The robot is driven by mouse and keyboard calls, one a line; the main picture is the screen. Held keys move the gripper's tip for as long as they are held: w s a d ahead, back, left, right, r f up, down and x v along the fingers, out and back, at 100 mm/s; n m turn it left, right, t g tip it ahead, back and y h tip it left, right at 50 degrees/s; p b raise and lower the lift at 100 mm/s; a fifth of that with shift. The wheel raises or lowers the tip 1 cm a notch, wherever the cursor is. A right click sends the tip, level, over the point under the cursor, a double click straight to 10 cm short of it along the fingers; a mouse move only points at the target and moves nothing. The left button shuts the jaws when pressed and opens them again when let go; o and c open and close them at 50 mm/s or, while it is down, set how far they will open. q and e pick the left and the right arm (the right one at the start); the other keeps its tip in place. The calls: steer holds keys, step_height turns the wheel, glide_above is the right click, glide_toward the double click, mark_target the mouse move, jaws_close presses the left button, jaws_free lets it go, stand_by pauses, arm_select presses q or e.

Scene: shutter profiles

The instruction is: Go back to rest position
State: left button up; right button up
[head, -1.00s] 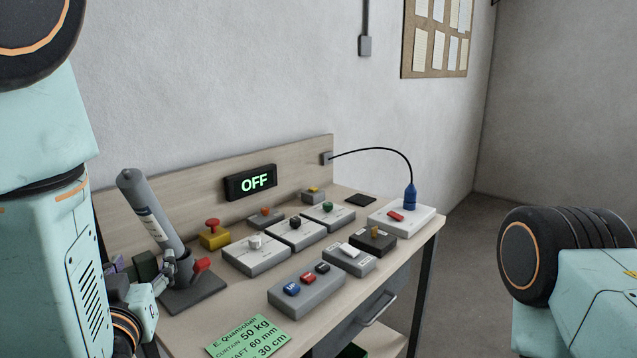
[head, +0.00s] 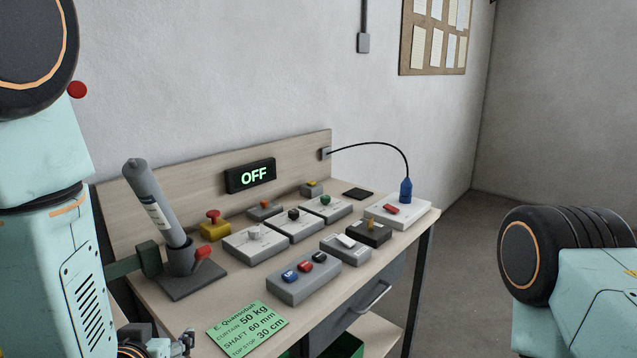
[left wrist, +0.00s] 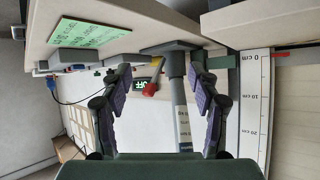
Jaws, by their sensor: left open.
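My left gripper (head: 178,345) is at the bottom edge of the head view, low in front of the bench's left end and mostly cut off. In the left wrist view its two purple-padded fingers (left wrist: 160,75) are spread apart with nothing held. The grey cylinder (head: 152,205) leans in its dark holder on the bench, with a red lever (head: 203,252) at its side. The cylinder also shows beyond the fingers in the left wrist view (left wrist: 181,110), apart from them as far as I can tell. My right gripper is not in view.
The bench (head: 165,318) carries several switch boxes, a yellow box with a red button (head: 214,228), and a green card (head: 248,328). A display (head: 250,176) reads OFF. A ruler strip (left wrist: 257,100) stands beside the gripper in the wrist view. Floor (head: 455,270) right of the bench is clear.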

arm_select(q)
steer(key=s+d+f+g+h+b, duration=0.1)
steer(key=s+f+g, duration=1)
steer(key=s+f, duration=1.5)
steer(key=s+h, duration=0.1)
steer(key=s, duration=0.1)
steer(key=shift+s+d+f+m+g+b, duration=0.25)
steer(key=shift+s+d+m+g+b, duration=0.05)
steer(key=shift+s+d+m+b, duration=0.1)
steer(key=shift+s, duration=0.1)
steer(key=shift+o, duration=0.7)
